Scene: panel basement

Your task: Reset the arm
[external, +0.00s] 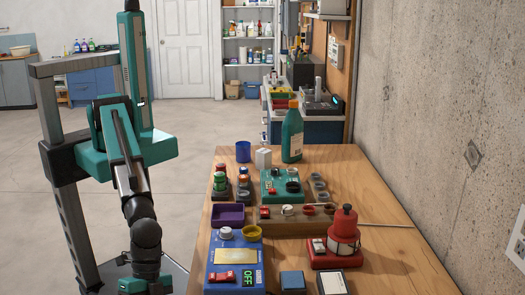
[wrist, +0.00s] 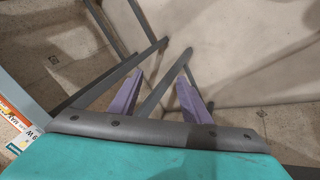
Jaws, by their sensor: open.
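My gripper (wrist: 160,79) shows in the wrist view as two purple fingers standing apart with nothing between them. Grey bars and pale floor lie beyond the fingers. In the external view my arm hangs folded beside my column at the left, clear of the wooden table. Its lower end reaches the bottom of the picture, and I cannot make out the fingers there.
The wooden table (external: 385,258) on the right holds a blue panel with an OFF display (external: 236,262), a red device (external: 341,240), a purple tray (external: 228,215), and a green bottle (external: 292,138). A concrete wall (external: 440,110) borders it. Open floor (external: 190,125) lies behind.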

